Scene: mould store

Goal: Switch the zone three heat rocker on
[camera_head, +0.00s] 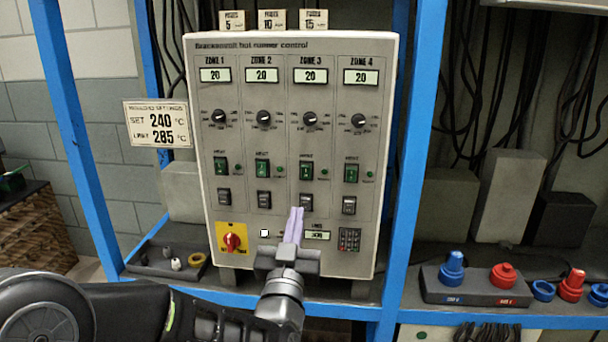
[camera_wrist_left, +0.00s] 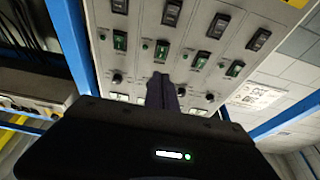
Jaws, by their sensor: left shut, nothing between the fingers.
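The grey hot runner control cabinet (camera_head: 290,45) stands upright and faces me, with columns marked ZONE 1 to ZONE 4. The zone three heat rocker (camera_head: 305,170) is green in a dark frame, below the ZONE 3 dial. In the left wrist view, which looks upside down, a green rocker that seems to be zone three's (camera_wrist_left: 161,50) shows just beyond my fingers. I cannot tell its position. My left gripper (camera_head: 296,212) has its lavender fingers shut and empty, in front of the panel's lower part by the zone three black switch (camera_head: 307,203). Contact is unclear. My right gripper is not in view.
Similar green rockers for zone two (camera_head: 262,168) and zone four (camera_head: 351,173) flank it closely. Blue rack posts (camera_head: 408,160) stand either side. Blue and red fittings lie at right.

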